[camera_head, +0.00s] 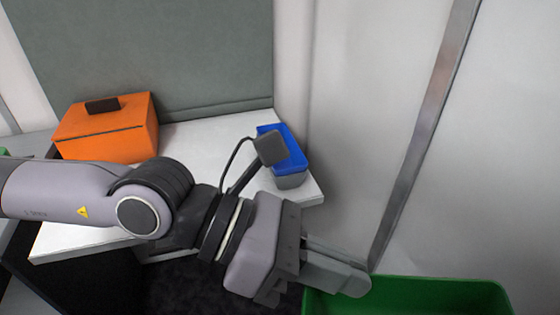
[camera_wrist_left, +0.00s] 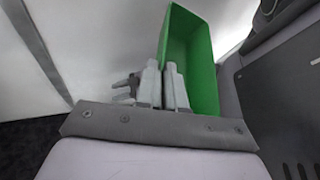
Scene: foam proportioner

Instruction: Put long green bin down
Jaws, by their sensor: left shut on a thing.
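The long green bin (camera_head: 425,288) is at the bottom right of the head view, cut off by the lower edge. It also shows in the left wrist view (camera_wrist_left: 205,70), with its open inside facing the camera. My left gripper (camera_head: 355,282) is shut on the bin's near left edge in the head view. Its fingers also show in the left wrist view (camera_wrist_left: 165,85), against the bin's left side. The bin's underside and whatever is below it are hidden. My right gripper is not in view.
A white table (camera_head: 200,135) holds an orange box (camera_head: 108,135) at the back left. A blue and grey container (camera_head: 290,165) stands at its right end. Pale walls and a slanted metal strip (camera_head: 425,130) are on the right. The floor below is dark.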

